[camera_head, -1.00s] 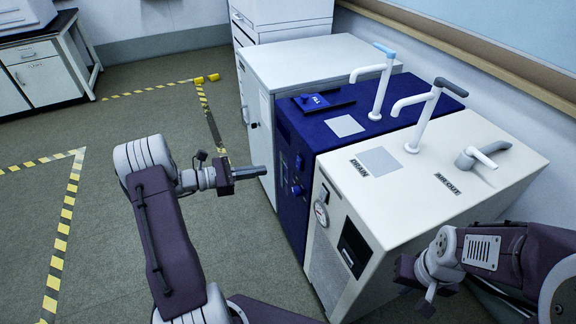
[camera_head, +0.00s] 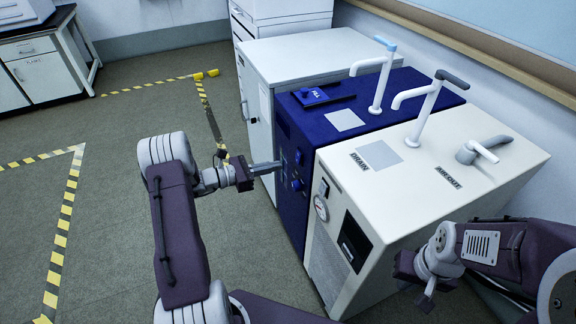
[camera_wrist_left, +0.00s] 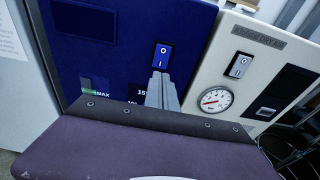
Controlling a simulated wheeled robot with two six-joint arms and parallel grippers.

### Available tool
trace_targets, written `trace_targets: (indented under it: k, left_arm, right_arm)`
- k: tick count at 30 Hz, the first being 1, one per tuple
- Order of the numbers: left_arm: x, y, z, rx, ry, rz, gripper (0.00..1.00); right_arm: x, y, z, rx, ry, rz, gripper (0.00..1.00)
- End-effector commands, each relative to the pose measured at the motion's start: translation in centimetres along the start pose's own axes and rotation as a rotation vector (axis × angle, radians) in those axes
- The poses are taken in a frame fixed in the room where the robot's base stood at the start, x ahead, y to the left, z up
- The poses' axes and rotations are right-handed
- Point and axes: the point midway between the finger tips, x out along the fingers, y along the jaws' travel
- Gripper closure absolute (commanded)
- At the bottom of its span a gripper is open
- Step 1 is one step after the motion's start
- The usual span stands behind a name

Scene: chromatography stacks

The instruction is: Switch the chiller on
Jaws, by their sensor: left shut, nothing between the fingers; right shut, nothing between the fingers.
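The blue chiller (camera_head: 318,133) stands between two pale units. Its rocker switch, marked 0 and I, shows in the left wrist view (camera_wrist_left: 163,55) on the blue front panel. My left gripper (camera_head: 278,166) is shut and empty, pointing at the chiller's front. In the left wrist view, the closed fingertips (camera_wrist_left: 161,78) appear just below the switch and overlap its lower edge. I cannot tell whether they touch it. The switch is small in the head view, so its position is unclear there. My right gripper (camera_head: 425,292) is shut and empty, in front of the white unit.
The white unit (camera_head: 395,190) beside the chiller has its own rocker switch (camera_wrist_left: 239,66), a round gauge (camera_wrist_left: 213,100) and a dark display. Taps rise from both unit tops. A grey-white cabinet (camera_head: 300,60) stands on the chiller's other side. Open floor (camera_head: 100,240) lies left.

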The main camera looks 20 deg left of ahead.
Motion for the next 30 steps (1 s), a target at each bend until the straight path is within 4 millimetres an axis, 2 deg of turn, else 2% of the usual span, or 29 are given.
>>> trace_targets:
  k: [3,9,22,26,27,30]
  left_arm:
    - [2.5,-0.1,-0.2,0.001,0.000,-0.004,1.00]
    - [4.9,0.0,-0.1,0.001,-0.001,-0.002,1.00]
    - [5.5,0.0,0.0,0.000,-0.002,0.000,1.00]
    - [6.1,-0.1,-0.8,-0.002,-0.045,-0.002,1.00]
    - [6.0,0.0,-0.2,-0.001,-0.050,-0.001,1.00]
    - [6.0,0.0,-0.1,-0.001,-0.048,-0.001,1.00]
  right_arm:
    - [0.7,0.0,0.1,0.000,0.000,0.000,1.00]
    - [1.1,0.0,0.1,0.000,0.000,0.000,1.00]
    - [1.2,0.0,0.1,0.000,0.000,0.000,1.00]
    - [2.6,0.1,0.3,0.000,0.000,0.000,1.00]
    - [2.1,0.0,0.2,0.000,-0.001,0.000,1.00]
    - [2.0,0.0,0.2,0.000,0.000,0.000,1.00]
